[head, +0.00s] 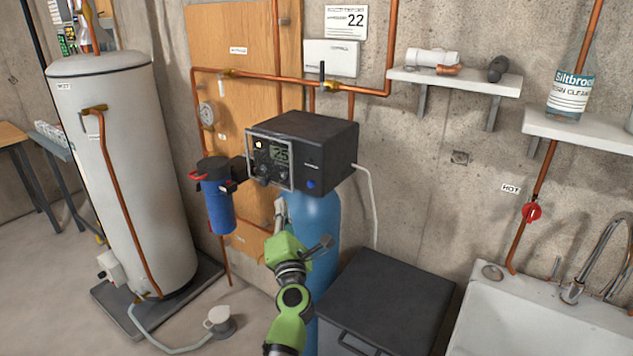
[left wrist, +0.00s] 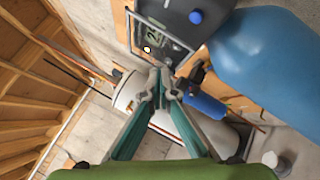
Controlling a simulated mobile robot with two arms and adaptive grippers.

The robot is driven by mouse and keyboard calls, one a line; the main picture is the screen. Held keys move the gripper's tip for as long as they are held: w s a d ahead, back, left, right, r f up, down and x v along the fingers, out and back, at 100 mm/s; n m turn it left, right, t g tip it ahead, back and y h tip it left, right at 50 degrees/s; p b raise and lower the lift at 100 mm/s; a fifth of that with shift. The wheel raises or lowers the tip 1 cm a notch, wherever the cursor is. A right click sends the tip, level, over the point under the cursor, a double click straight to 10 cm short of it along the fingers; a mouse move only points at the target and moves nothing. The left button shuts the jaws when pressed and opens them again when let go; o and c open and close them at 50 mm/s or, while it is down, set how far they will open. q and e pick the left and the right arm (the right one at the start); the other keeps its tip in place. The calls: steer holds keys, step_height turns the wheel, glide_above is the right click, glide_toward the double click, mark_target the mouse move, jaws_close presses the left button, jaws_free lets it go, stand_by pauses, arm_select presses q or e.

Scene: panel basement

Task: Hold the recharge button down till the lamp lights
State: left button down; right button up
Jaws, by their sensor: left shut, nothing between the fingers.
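A black control unit (head: 318,140) sits on top of a blue tank (head: 318,225). I cannot tell whether this spot is the lamp. A round blue button (head: 311,184) is on the unit's lower front, right of the frame; it also shows in the left wrist view (left wrist: 196,17). My left gripper (left wrist: 162,74) is shut and empty, below the unit and apart from the button. My right gripper is not in view.
A blue filter housing (head: 216,200) hangs left of the unit. A white water heater (head: 140,160) stands farther left. Copper pipes run along the wall.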

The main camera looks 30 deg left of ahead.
mark_target(311, 184)
arm_select(q)
steer(key=w+b, duration=0.4)
steer(key=w, duration=0.4)
steer(key=shift+w+d+b, duration=0.35)
steer(key=shift+b, duration=0.05)
stand_by(1.2)
steer(key=shift+w, duration=0.15)
steer(key=shift+w, duration=0.25)
